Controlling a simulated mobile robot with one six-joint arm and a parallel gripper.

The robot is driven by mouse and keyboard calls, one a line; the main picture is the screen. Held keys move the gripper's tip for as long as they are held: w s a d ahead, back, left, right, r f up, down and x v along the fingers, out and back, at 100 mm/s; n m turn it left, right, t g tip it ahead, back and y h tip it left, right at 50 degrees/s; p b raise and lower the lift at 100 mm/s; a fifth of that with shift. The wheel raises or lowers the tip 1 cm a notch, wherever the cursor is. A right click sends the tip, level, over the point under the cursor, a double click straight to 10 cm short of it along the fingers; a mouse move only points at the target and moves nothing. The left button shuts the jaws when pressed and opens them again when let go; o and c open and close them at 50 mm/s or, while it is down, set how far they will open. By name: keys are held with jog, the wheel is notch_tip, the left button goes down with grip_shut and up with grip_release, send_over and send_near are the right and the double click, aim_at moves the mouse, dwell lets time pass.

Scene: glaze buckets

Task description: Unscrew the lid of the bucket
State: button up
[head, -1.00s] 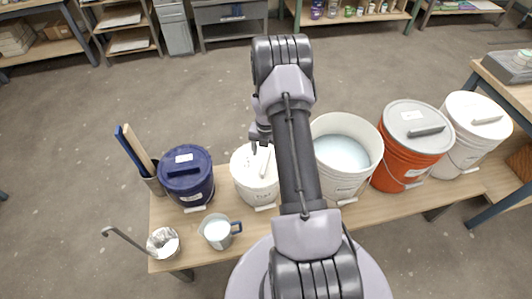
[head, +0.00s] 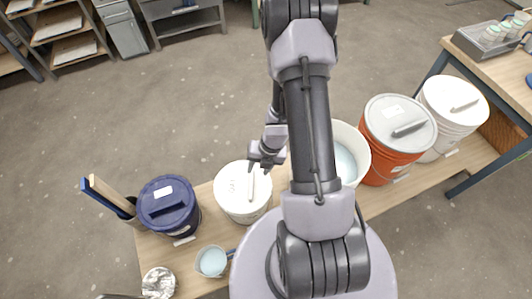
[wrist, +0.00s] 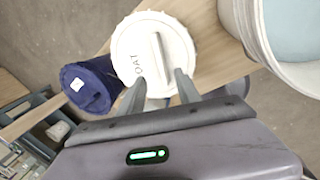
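A small white bucket with a white lid (head: 237,183) stands on the bench, a raised bar handle (head: 251,186) across the lid. My gripper (head: 262,166) hangs at the lid's upper right edge in the head view. In the wrist view my gripper (wrist: 161,76) has its two fingers apart with nothing held, their tips over the near part of the lid, either side of the handle's line. I cannot tell the height gap.
A blue lidded bucket (head: 168,207) stands left of the white one. An open bucket of pale liquid (head: 345,160), an orange bucket (head: 385,165) and another white bucket (head: 450,130) stand to the right. A jug (head: 212,262) and a metal cup (head: 158,283) stand in front.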

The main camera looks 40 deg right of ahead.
aim_at(252, 185)
jog(key=b+x, duration=1)
jog(key=x, duration=0.1)
jog(key=shift+s+a+f, duration=0.1)
jog(key=shift+f, duration=0.1)
jog(key=shift+s+a+f, duration=0.1)
jog(key=shift+s+f, duration=0.05)
jog(key=shift+s, duration=0.1)
jog(key=shift+c, duration=0.6)
jog(key=shift+b, duration=0.3)
grip_shut()
jog(key=shift+a, duration=0.1)
